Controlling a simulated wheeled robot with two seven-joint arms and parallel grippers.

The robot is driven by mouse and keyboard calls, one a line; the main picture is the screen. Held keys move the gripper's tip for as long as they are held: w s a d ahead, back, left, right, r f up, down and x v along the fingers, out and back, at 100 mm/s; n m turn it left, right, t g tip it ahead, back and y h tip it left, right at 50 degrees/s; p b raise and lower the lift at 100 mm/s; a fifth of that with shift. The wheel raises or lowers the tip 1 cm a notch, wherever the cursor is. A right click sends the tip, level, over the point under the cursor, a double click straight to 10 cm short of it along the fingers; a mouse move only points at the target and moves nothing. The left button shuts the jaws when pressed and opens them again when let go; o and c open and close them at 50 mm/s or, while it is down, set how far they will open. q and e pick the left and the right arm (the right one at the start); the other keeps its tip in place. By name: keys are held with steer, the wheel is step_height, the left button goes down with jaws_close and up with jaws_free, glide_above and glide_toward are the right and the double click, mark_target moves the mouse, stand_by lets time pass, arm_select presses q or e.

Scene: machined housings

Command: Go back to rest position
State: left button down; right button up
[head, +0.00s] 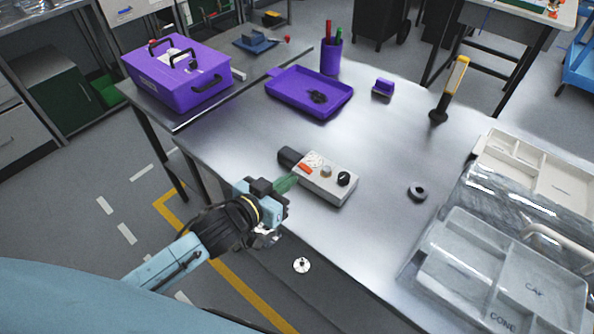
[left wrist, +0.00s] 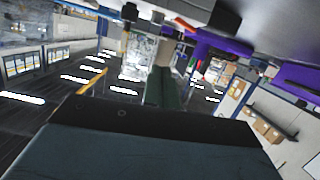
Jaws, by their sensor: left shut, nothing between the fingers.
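My left gripper (head: 287,184) reaches in from the left over the near edge of the metal table. Its green fingers are shut with nothing between them. In the left wrist view the green fingers (left wrist: 161,88) are together and point out over the room, tilted. My right gripper is not in view.
Floor is free at left.

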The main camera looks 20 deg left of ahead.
arm_select(q)
steer(key=shift+v, duration=0.75)
steer(key=s+a+f+n+g+y, duration=0.1)
steer(key=s+a+f+g+y, duration=0.1)
steer(key=s+g, duration=0.6)
steer(key=s+a+f+g+y, duration=0.2)
steer(key=s+f+g+y, duration=0.1)
steer(key=s, duration=1)
step_height(320, 180, down, 27)
steer(key=s+g+b, duration=0.1)
steer(key=b, duration=0.1)
steer(key=s+a+f+g+b, duration=0.1)
steer(key=s+a+f+b, duration=0.1)
steer(key=s+f, duration=1.4)
steer(key=shift+s+a+f, duration=0.25)
steer(key=shift+a, duration=0.35)
